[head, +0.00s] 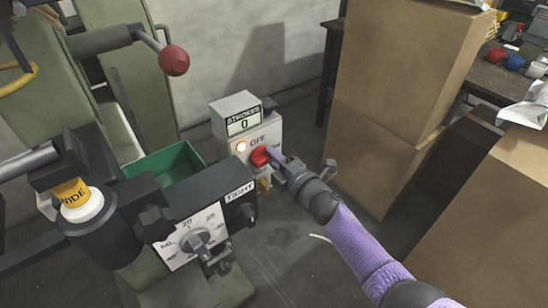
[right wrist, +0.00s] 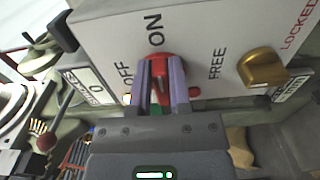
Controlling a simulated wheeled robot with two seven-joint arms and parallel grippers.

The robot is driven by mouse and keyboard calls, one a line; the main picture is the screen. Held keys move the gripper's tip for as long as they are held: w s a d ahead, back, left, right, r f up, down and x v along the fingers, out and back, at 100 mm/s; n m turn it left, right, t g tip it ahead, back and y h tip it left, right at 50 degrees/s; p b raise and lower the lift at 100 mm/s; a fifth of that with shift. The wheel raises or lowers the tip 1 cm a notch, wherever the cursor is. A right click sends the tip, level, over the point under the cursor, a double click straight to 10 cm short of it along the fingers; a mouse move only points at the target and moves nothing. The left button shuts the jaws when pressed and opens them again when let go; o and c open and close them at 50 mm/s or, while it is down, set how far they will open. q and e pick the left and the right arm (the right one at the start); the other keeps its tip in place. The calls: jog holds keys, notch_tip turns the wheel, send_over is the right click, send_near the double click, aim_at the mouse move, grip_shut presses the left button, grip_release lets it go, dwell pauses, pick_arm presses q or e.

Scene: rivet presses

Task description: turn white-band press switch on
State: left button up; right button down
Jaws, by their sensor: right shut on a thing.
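The press at the left of the head view carries a tool with a white band (head: 83,207) below a yellow band marked "WIDE". Its grey switch box (head: 235,108) has a stroke counter showing 0, a glowing lamp and the word OFF. The red switch (head: 259,157) is on the box face; in the right wrist view the red switch (right wrist: 156,66) lies between the fingers, below the word ON and beside OFF. My right gripper (head: 272,156) is shut on it, and its fingers (right wrist: 160,88) partly hide it. Its exact setting is hard to tell. My left gripper is not in view.
A gold knob (right wrist: 263,67) between FREE and LOCKED is on the same panel. A red-ball lever (head: 174,60), a green bin (head: 164,163) and a TIGHT dial panel (head: 184,238) are left of the box. Stacked cardboard boxes (head: 385,80) stand close on the right.

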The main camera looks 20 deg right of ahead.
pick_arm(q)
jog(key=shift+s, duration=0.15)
pick_arm(e)
jog(key=shift+f, duration=0.1)
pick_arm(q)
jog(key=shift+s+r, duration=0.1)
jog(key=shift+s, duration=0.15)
pick_arm(e)
jog(key=c, duration=0.6)
grip_release()
jog(key=shift+o, duration=0.2)
pick_arm(q)
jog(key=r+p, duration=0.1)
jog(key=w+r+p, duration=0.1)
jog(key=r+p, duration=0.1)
jog(key=p, duration=0.1)
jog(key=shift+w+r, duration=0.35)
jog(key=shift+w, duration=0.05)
pick_arm(e)
jog(key=v, duration=1)
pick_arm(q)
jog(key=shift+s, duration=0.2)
